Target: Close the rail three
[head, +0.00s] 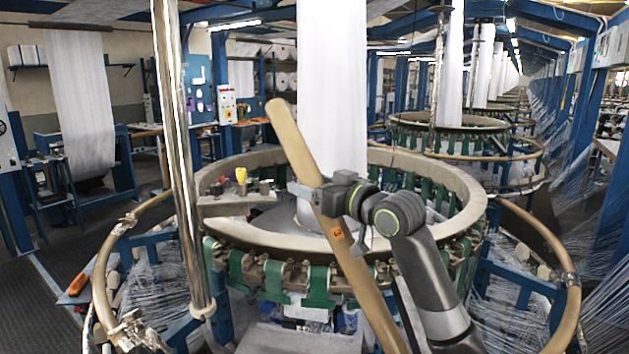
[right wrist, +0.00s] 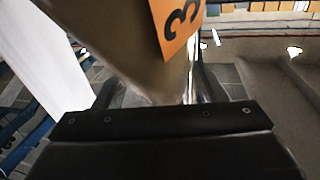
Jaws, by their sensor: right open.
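Rail three (head: 291,140) is a long tan bar with an orange tag marked 3 (head: 338,233). It stands raised and slanted in front of the loom, its upper end leaning left, out of line with the tan rails around the loom. My right gripper (head: 312,194) is at the rail just above the tag, with its jaws open and a finger showing on either side of the bar. In the right wrist view the rail (right wrist: 130,50) and its tag (right wrist: 178,25) fill the space before the jaws; contact is hidden. My left gripper is not in view.
The circular loom's broad ring (head: 465,190) is behind the rail, with green straps below it. Curved fixed rails stand at left (head: 103,262) and right (head: 540,232). A steel pole (head: 178,150) rises at left. White fabric (head: 332,80) hangs above the centre.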

